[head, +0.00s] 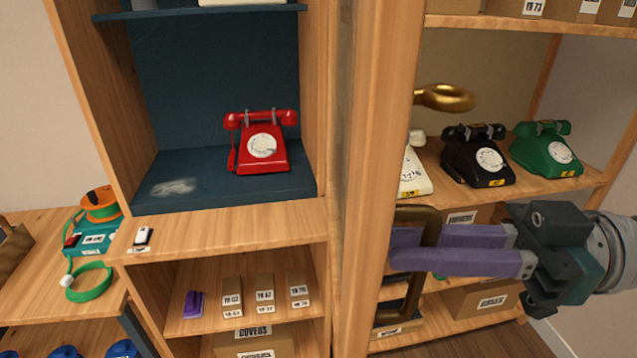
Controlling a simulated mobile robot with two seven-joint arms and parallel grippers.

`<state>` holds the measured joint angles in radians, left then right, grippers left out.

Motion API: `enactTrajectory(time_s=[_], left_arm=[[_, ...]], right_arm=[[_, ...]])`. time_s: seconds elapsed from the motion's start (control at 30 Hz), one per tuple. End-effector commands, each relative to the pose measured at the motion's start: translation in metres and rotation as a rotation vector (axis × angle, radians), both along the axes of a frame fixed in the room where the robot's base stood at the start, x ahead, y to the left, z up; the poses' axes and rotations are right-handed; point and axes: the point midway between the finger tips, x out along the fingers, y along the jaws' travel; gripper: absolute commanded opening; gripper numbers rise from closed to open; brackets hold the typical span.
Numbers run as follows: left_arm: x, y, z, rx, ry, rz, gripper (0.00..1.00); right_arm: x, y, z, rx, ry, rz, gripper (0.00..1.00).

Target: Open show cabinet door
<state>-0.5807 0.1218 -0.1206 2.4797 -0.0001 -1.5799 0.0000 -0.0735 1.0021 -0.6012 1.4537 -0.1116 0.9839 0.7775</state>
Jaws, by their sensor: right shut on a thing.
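The show cabinet (225,235) has a dark blue interior with a red dial phone (262,150) inside it. Its wooden door (378,150) is seen nearly edge-on, swung out toward me, so the compartment with the red phone is uncovered. A dark bronze pull handle (430,217) is on the door's right side. My right gripper (415,248) comes in from the right, its purple fingers shut on this handle. The fingers hide part of the handle. A brass ring-shaped piece (446,97) sits higher on the door. My left gripper is not in view.
Shelves at the right hold a black phone (478,155), a green phone (545,150), a partly hidden cream phone (413,172) and boxes. Below the show compartment are small boxes (265,295) and a purple item (193,304). A side table (40,290) stands left.

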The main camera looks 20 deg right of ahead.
Motion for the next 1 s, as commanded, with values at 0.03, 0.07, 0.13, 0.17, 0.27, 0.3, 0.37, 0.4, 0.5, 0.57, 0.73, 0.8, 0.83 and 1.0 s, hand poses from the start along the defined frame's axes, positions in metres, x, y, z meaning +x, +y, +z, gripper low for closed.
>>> enactTrajectory(time_s=[0.03,0.07,0.13,0.17,0.27,0.3,0.37,0.4,0.5,0.57,0.73,0.8,0.83,1.0], left_arm=[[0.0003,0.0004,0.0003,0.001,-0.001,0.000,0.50],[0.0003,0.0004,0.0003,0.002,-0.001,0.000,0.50],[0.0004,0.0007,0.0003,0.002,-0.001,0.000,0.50],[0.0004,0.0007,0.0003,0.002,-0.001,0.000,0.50],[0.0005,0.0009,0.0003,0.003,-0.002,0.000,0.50],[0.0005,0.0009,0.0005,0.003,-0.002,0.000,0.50],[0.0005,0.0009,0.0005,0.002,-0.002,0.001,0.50],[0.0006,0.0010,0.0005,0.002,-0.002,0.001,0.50],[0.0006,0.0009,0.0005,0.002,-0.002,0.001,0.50],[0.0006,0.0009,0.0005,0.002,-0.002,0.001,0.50],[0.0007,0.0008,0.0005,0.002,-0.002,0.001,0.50],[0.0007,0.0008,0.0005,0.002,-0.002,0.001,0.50],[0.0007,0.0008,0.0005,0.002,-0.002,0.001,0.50],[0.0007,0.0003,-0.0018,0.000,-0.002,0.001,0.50]], right_arm=[[-0.0002,0.0005,0.0006,0.003,-0.001,0.002,0.00],[-0.0001,0.0005,0.0006,0.003,-0.001,0.001,0.00],[0.0001,0.0004,0.0005,0.003,-0.001,0.001,0.00],[0.0002,0.0004,0.0005,0.003,-0.001,0.001,0.00],[0.0003,0.0003,0.0005,0.003,-0.001,0.000,0.00],[0.0003,0.0003,0.0005,0.003,-0.001,0.000,0.00],[0.0004,0.0003,0.0005,0.003,-0.001,0.000,0.00],[0.0004,0.0003,0.0006,0.003,-0.001,0.000,0.17],[0.0004,0.0001,0.0005,0.002,0.000,0.000,0.28],[0.0005,0.0001,0.0004,0.002,0.000,-0.001,0.35],[0.0006,-0.0001,0.0003,0.001,0.000,-0.001,0.46],[0.0007,-0.0002,0.0002,0.001,0.000,-0.001,0.46],[0.0007,-0.0002,0.0002,0.001,0.000,-0.001,0.46],[-0.0030,-0.0068,-0.0018,-0.002,0.002,-0.002,0.46]])
